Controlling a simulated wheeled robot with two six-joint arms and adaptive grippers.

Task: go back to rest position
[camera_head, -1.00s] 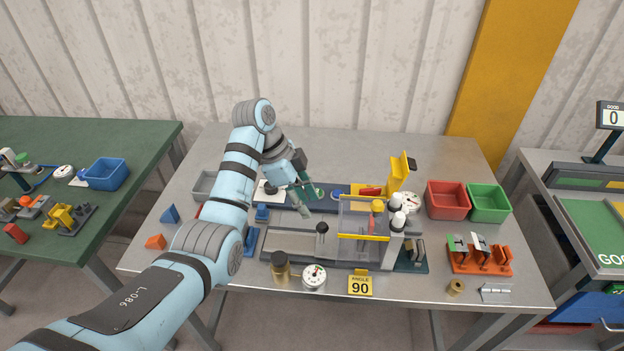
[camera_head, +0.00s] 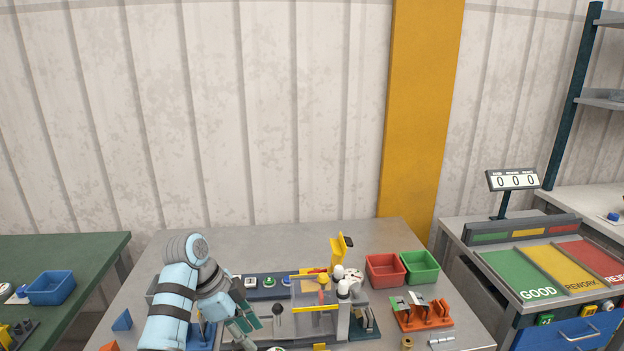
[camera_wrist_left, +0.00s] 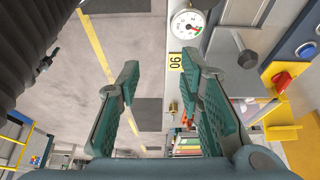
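My left gripper (camera_head: 250,322) is in the lower part of the head view, in front of the left side of the panel bender (camera_head: 312,308). In the left wrist view its two green-padded fingers (camera_wrist_left: 162,72) stand wide apart with nothing between them. The bender's front and lower parts are cut off by the bottom edge of the head view. My right gripper is in neither view.
Red (camera_head: 385,270) and green (camera_head: 420,266) bins stand right of the bender, behind an orange rack (camera_head: 424,316). A green table (camera_head: 70,255) with a blue bin (camera_head: 50,288) is at left. A sorting station (camera_head: 550,270) with a counter display (camera_head: 513,180) is at right.

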